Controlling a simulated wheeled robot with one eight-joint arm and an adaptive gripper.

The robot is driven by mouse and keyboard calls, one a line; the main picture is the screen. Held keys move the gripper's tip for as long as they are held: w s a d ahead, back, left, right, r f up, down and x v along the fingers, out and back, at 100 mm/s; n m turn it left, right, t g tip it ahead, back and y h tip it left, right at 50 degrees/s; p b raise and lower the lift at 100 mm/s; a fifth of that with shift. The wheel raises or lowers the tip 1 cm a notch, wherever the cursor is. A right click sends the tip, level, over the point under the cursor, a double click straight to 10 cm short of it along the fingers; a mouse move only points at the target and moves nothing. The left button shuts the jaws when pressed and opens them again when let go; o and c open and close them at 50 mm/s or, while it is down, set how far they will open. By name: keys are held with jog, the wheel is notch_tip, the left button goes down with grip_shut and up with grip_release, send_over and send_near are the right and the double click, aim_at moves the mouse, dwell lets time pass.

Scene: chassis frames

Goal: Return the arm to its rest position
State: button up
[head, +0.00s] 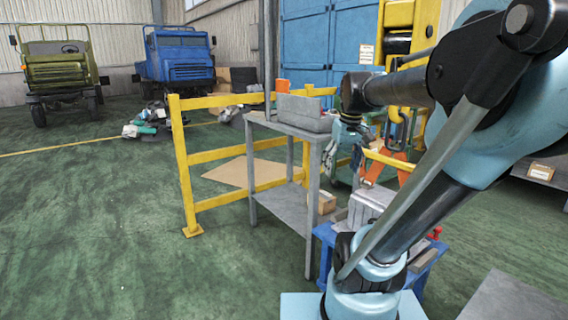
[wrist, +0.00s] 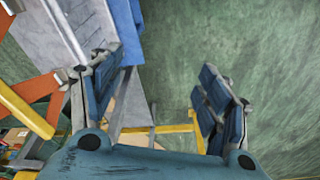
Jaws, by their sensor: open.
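My arm reaches across the right side of the head view, with light blue and black links. It bends at an elbow at the upper right, and its forearm points left. My gripper (head: 347,140) hangs at the forearm's end, beside the right edge of the grey table (head: 281,125), and is small and partly hidden there. In the wrist view my gripper (wrist: 165,70) has its two blue-grey fingers spread wide.
A grey box (head: 304,110) stands on the table. A yellow rail (head: 186,165) runs behind it. A grey metal block (head: 370,205) rests on a blue stand near my arm's base. Orange and yellow machinery (head: 398,25) is behind my forearm. Open floor (head: 90,230) lies left.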

jog(key=s+f+m, duration=0.2)
jog(key=s+f, duration=1)
jog(key=f, duration=0.4)
jog(key=shift+s+d+f+m+h, duration=0.25)
jog(key=shift+d+f+m+h, duration=0.05)
jog(key=shift+d+f, duration=0.1)
